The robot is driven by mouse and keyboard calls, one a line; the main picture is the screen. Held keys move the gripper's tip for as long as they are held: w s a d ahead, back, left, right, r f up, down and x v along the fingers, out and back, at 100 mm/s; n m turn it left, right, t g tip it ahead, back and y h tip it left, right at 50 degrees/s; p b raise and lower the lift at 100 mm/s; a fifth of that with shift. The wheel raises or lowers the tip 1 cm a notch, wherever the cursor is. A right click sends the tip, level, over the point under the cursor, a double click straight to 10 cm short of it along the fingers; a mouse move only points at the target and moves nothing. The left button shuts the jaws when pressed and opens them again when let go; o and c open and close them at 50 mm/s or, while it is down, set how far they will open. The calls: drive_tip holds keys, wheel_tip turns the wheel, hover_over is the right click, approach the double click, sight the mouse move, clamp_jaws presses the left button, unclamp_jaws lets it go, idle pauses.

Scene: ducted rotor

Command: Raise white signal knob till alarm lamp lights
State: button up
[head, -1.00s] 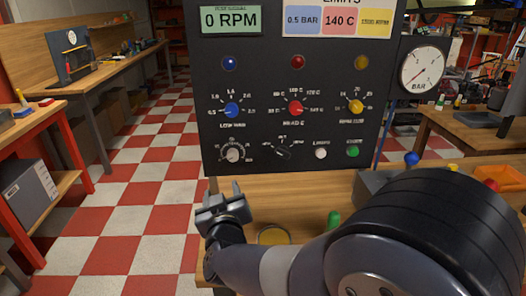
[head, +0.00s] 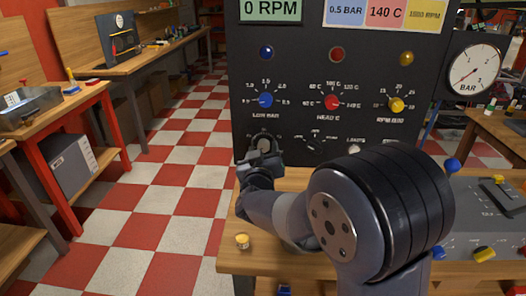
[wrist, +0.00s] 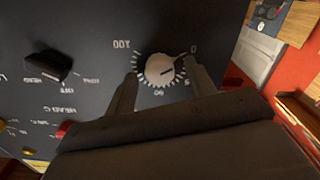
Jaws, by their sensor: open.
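The white signal knob (wrist: 159,70) is pale and round, at the panel's lower left, on a dial marked from 0 to 100. In the wrist view its dark pointer line is turned toward the 0 side. My gripper (wrist: 162,75) is open, with one finger on each side of the knob; I cannot tell if they touch it. In the head view my gripper (head: 264,154) partly covers the knob (head: 264,142). The blue lamp (head: 266,52), red lamp (head: 337,55) and yellow lamp (head: 406,58) look dim. Which one is the alarm lamp is not readable.
The panel (head: 300,78) also carries a blue knob (head: 265,100), a red knob (head: 332,102) and a yellow knob (head: 396,104). A black selector (wrist: 50,66) is beside the white knob. A pressure gauge (head: 474,70) stands at right. The wooden bench (head: 240,258) lies below.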

drive_tip(key=shift+w, duration=0.15)
drive_tip(key=shift+c, duration=0.2)
drive_tip(key=c, duration=0.9)
drive_tip(key=shift+m, duration=0.3)
drive_tip(key=m+b, duration=0.3)
drive_tip(key=m, duration=0.1)
drive_tip(key=shift+f, duration=0.15)
drive_tip(key=m+b, duration=0.2)
drive_tip(key=m, duration=0.1)
drive_tip(key=shift+m, duration=0.4)
drive_tip(key=shift+m+b, duration=1.05)
drive_tip(key=shift+m, duration=0.55)
